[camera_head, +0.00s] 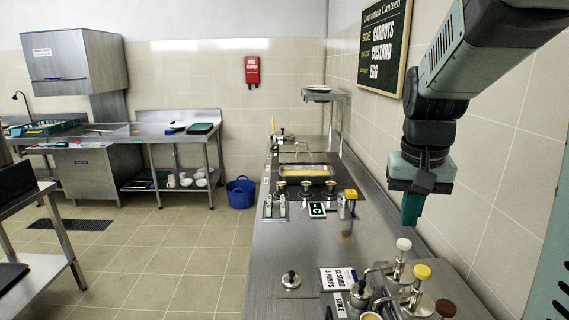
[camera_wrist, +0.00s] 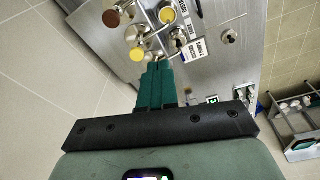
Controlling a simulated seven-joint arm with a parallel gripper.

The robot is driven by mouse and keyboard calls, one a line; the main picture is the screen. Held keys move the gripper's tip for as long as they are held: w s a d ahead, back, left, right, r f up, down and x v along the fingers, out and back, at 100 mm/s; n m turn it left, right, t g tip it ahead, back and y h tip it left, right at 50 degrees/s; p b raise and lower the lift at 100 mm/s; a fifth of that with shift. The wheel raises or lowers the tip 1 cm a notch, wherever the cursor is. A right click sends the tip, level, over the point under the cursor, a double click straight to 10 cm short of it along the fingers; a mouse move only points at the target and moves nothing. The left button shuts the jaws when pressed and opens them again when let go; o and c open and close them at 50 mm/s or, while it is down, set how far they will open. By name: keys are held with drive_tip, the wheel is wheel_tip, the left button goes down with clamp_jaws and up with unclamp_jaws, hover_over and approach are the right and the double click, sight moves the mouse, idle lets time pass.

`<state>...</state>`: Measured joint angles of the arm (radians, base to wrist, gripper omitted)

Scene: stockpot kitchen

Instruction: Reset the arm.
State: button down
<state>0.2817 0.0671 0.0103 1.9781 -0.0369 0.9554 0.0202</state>
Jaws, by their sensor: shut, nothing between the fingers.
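My gripper (camera_head: 412,208) hangs from my arm at the right of the head view, above the steel counter (camera_head: 250,258) and close to the tiled wall. Its green fingers point down and are shut together with nothing between them. In the wrist view my gripper (camera_wrist: 156,68) also shows with its fingers side by side, with the pump dispensers on the counter beyond the tips. The fingers appear apart from everything around them.
Pump dispensers with white (camera_head: 403,244), yellow (camera_head: 422,271) and brown (camera_head: 445,307) tops stand at the counter's near right. A menu board (camera_head: 384,45) hangs on the wall beside my arm. A pan (camera_head: 306,170) sits farther along. The mid-counter stretch is mostly clear.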

drive_tip(key=s+a+r+n+t, duration=0.1)
drive_tip(key=s+a+r+t, duration=0.1)
drive_tip(key=s+a, duration=0.4)
drive_tip(key=s+a+r+n+t, duration=0.2)
drive_tip(key=s+a, duration=0.3)
drive_tip(key=s, duration=0.7)
drive_tip(key=shift+a+r+n+y, duration=0.3)
drive_tip(key=shift+a+r+y, duration=0.05)
drive_tip(key=shift+y, duration=0.05)
drive_tip(key=shift+w, duration=0.1)
